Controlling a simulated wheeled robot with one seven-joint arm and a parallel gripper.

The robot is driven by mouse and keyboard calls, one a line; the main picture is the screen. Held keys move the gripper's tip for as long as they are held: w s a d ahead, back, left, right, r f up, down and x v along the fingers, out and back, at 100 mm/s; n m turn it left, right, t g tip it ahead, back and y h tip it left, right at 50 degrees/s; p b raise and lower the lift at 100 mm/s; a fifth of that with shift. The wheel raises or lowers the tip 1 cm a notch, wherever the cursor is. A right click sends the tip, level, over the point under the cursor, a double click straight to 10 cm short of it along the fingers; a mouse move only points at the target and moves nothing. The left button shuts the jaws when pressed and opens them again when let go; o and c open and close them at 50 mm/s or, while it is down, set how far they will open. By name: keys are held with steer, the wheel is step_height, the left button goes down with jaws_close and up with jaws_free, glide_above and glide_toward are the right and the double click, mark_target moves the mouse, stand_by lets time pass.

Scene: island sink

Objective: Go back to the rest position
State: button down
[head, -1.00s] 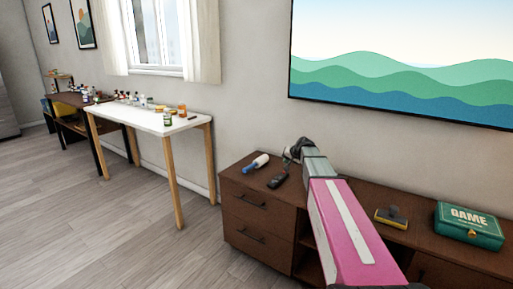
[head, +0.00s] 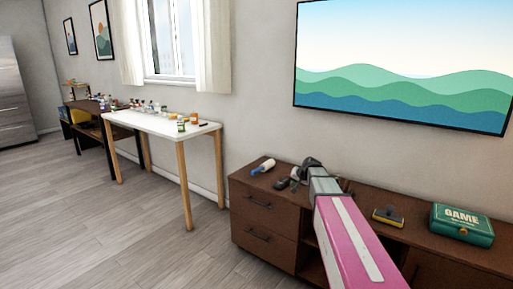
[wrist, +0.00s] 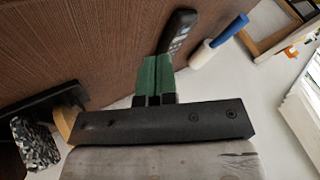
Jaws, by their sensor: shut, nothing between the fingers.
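My gripper (wrist: 154,80) shows in the wrist view with its two green fingers pressed together and nothing between them. In the head view, my pink and grey arm reaches over the brown cabinet (head: 270,190), and the dark gripper end (head: 308,166) is seen from behind, its fingers hidden. A black remote (head: 282,183) lies on the cabinet just left of the gripper; it also shows past the fingertips in the wrist view (wrist: 178,32). I cannot tell the gap between them.
A blue and white roller (head: 263,167) lies near the cabinet's left end. A yellow and dark tool (head: 388,217) and a green game box (head: 462,223) sit right of my arm. A white table (head: 160,122) holds bottles. Open floor (head: 100,220) lies left.

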steer(key=s+f+n+g+h, duration=0.1)
steer(key=s+f, duration=0.3)
steer(key=s, duration=0.6)
steer(key=s+f+g+h, duration=0.1)
steer(key=s+f+g, duration=0.2)
steer(key=s, duration=0.8)
steer(key=s+f+n+g+h, duration=0.1)
steer(key=s+f+g+h, duration=0.1)
steer(key=s+f, duration=0.4)
steer(key=s, duration=0.4)
steer(key=shift+s+f+n, duration=0.3)
steer(key=shift+s, duration=0.1)
